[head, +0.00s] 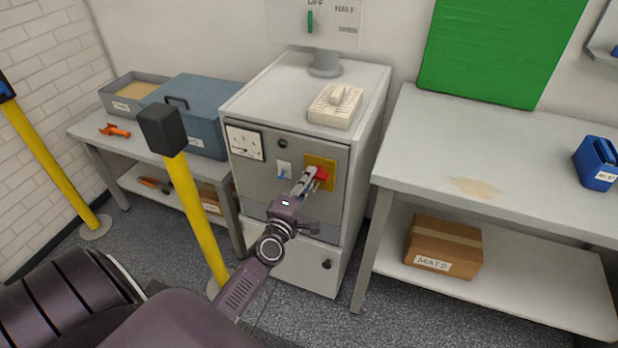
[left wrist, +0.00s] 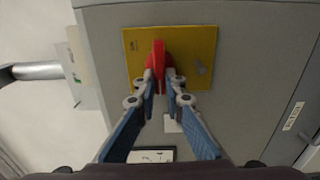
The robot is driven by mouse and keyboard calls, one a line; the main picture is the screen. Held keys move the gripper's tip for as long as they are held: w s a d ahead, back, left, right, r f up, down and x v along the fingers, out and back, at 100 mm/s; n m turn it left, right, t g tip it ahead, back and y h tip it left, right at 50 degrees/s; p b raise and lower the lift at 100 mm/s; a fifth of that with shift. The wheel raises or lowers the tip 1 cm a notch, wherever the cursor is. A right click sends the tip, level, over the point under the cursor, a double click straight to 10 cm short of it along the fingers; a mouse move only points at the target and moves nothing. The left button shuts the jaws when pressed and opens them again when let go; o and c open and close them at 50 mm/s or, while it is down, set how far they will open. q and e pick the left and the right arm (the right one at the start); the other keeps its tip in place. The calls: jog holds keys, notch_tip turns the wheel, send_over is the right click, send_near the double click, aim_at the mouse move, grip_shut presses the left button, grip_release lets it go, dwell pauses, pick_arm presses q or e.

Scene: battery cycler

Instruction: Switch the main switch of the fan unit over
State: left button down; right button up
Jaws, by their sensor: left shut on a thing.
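The fan unit is a grey cabinet (head: 300,150) in the middle of the head view. Its main switch is a red handle (head: 322,173) on a yellow plate (head: 329,184) on the cabinet's front. In the left wrist view the red handle (left wrist: 158,58) stands out from the yellow plate (left wrist: 200,45). My left gripper (head: 308,178) is at the handle, and its fingertips (left wrist: 160,76) are shut on the handle's near end. The fingers hide part of the handle. My right gripper is not in view.
A yellow post with a black top (head: 163,128) stands left of the cabinet, close to my left arm. A workbench (head: 420,150) adjoins on the right.

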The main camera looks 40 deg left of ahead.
pick_arm(q)
jog(key=c, duration=2)
grip_release()
jog(key=v, duration=1.2)
jog(key=s+d+f+m+g+h, duration=0.1)
jog(key=s+d+f+m+g, duration=0.25)
jog(key=f, duration=0.85)
jog(key=s+d+f+m+g+h, duration=0.25)
jog(key=s+f+m, duration=0.2)
jog(key=f, duration=0.65)
jog(key=s+d+f+m+g+h, duration=0.15)
jog(key=s+d+f+m, duration=0.25)
jog(key=f, duration=0.8)
jog(key=s+d+f+m+g, duration=0.1)
jog(key=s+f+m+g, duration=0.2)
jog(key=s, duration=0.6)
jog(key=s+d+f+m+g, duration=0.1)
jog(key=s+f+m+g, duration=0.2)
jog(key=s+f, duration=0.5)
jog(key=s+d+f+m+g+y, duration=0.1)
jog(key=s+f+m+g, duration=0.2)
jog(key=s, duration=0.8)
notch_tip(320, 180, down, 3)
jog(key=shift+r+m, duration=0.15)
jog(key=shift+m, duration=1.05)
